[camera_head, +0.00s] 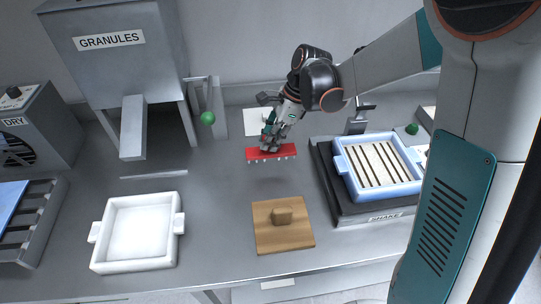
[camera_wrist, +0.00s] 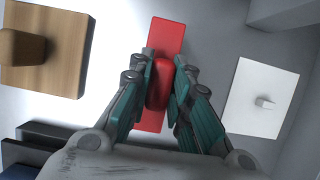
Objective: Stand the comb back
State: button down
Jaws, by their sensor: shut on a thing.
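The red comb (camera_head: 271,154) has a wide red bar with a row of pale teeth along its lower edge. My gripper (camera_head: 270,142) is shut on its handle from above, and the teeth point down. The comb appears to be held above the bench; its exact height is hard to tell. In the wrist view the red comb (camera_wrist: 166,40) runs between the two fingers of my gripper (camera_wrist: 160,82). A white square plate with a small peg (camera_head: 257,121) lies behind the comb, partly hidden by my gripper; it also shows in the wrist view (camera_wrist: 250,112).
A wooden board with a knob (camera_head: 268,239) lies in front of the comb. A blue-rimmed tray with dark slots (camera_head: 347,164) sits on the shaker (camera_head: 352,215) at right. A white tray (camera_head: 101,262) stands at left, below the granules hopper (camera_head: 120,66). Bench between is clear.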

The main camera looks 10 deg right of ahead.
jog(key=shift+f+b, duration=0.8)
jog(key=shift+f, duration=1.95)
jog(key=shift+r, duration=0.1)
jog(key=c, duration=1.9)
grip_release()
jog(key=shift+f, duration=0.2)
jog(key=o, duration=0.4)
jog(key=shift+r, duration=0.1)
